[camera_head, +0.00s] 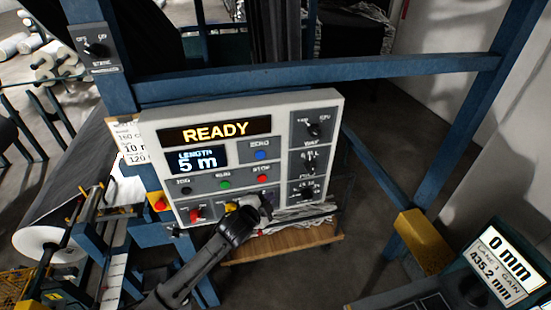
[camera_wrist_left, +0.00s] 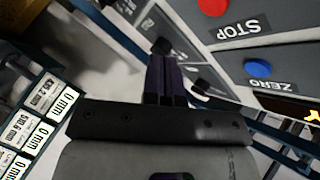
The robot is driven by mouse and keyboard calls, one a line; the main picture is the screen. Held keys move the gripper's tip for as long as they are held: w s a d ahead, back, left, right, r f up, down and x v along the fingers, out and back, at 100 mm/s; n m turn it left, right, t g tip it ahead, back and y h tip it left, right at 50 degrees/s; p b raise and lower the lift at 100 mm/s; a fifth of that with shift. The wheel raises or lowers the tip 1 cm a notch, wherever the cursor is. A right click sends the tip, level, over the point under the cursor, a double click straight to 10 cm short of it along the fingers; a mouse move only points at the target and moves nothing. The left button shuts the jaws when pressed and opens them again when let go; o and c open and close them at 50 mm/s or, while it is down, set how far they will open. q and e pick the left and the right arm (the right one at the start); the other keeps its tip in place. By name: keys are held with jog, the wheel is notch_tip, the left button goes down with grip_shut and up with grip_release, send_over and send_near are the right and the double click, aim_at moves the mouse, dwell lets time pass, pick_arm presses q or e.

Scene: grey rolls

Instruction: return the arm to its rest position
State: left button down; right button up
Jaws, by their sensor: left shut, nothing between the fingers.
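My left gripper (camera_head: 266,206) is in front of the lower part of a white control panel (camera_head: 335,125), its arm coming from the bottom left. Its dark fingers (camera_wrist_left: 166,78) are together with nothing between them in the left wrist view. They are close to the panel's lower knobs; I cannot tell whether they touch. The panel's displays read READY (camera_head: 216,131) and LENGTH 5 m (camera_head: 198,161). The red STOP button (camera_head: 262,180) and the blue ZERO button (camera_head: 261,155) show above the gripper, and the wrist view also shows STOP (camera_wrist_left: 212,6). My right gripper is not in view.
A blue frame (camera_head: 330,73) surrounds the panel. A wooden board (camera_head: 285,243) lies below it. A yellow block (camera_head: 424,242) sits on the frame at right, near a screen reading 0 mm (camera_head: 505,262). A large roll (camera_head: 40,241) is at left.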

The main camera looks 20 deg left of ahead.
pick_arm(q)
jog(key=s+a+r+n+g+y, duration=0.1)
jog(key=s+r+n+g+y, duration=0.15)
jog(key=s+n, duration=0.35)
jog(key=s+r+n+g+y, duration=0.1)
jog(key=s+r+n+g, duration=0.2)
jog(key=s, duration=0.4)
jog(key=s+f+n+g+p, duration=0.1)
jog(key=s+f, duration=0.4)
jog(key=s, duration=0.6)
jog(key=s+f+n+g, duration=0.1)
jog(key=s+f+g, duration=0.2)
jog(key=s, duration=0.8)
jog(key=s+a+f+n+g+p, duration=0.1)
jog(key=s+f+g, duration=0.1)
jog(key=s+f, duration=0.6)
jog(key=s, duration=0.4)
jog(key=shift+p, duration=0.3)
